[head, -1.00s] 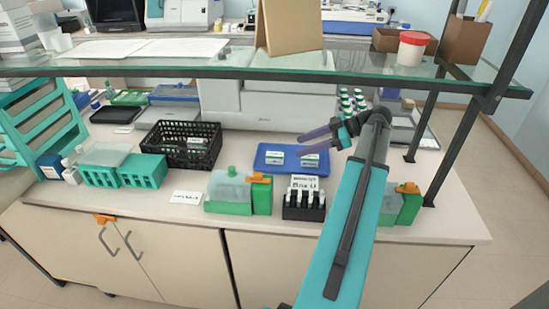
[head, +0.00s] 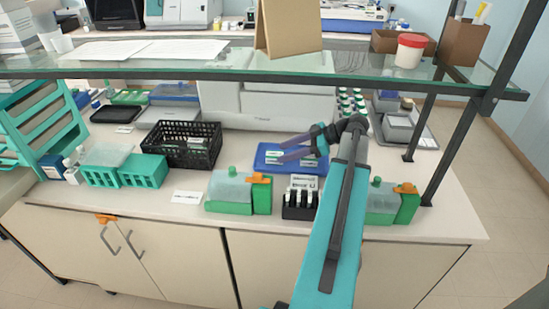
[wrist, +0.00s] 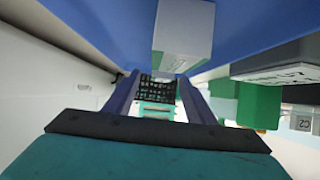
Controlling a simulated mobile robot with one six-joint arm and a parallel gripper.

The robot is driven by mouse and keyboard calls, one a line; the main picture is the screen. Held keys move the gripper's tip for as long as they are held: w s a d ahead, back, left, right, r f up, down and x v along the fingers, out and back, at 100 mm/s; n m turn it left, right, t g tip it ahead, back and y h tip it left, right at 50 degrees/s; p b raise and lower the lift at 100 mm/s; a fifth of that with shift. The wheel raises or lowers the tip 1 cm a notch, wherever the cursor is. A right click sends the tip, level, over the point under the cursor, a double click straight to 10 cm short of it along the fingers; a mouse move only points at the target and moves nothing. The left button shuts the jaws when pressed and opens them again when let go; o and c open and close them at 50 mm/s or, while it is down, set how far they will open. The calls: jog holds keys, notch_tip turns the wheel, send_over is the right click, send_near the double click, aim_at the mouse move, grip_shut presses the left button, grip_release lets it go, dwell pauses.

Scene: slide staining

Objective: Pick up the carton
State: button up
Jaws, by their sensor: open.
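A blue tray (head: 262,165) lies on the bench in the head view. Two small white-and-green cartons sit on it, partly hidden by my gripper. The left carton (head: 273,153) lies at the fingers, and the right carton (head: 309,163) shows beside my wrist. My gripper (head: 275,155) is open, its two dark purple fingers reaching left low over the tray. In the wrist view a pale carton (wrist: 183,30) stands close against the blue tray surface (wrist: 100,20), near the open fingers (wrist: 158,88). I cannot tell whether the fingers touch it.
A black basket (head: 180,160) stands left of the tray. A black slide rack (head: 298,212) and a green container (head: 230,192) stand in front, another green container (head: 383,200) to the right. A glass shelf (head: 200,62) spans above. A white machine (head: 270,105) is behind.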

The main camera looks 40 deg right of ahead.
aim_at(278, 154)
jog(key=p+x, duration=0.1)
jog(key=x, duration=0.2)
jog(key=shift+a, duration=0.35)
jog(key=shift+p+x, duration=0.4)
jog(key=shift+x, duration=0.4)
jog(key=shift+d, duration=0.1)
jog(key=c, duration=1.1)
jog(key=shift+r, duration=0.1)
jog(key=shift+r+b, duration=1.1)
jog(key=shift+r, duration=3.8)
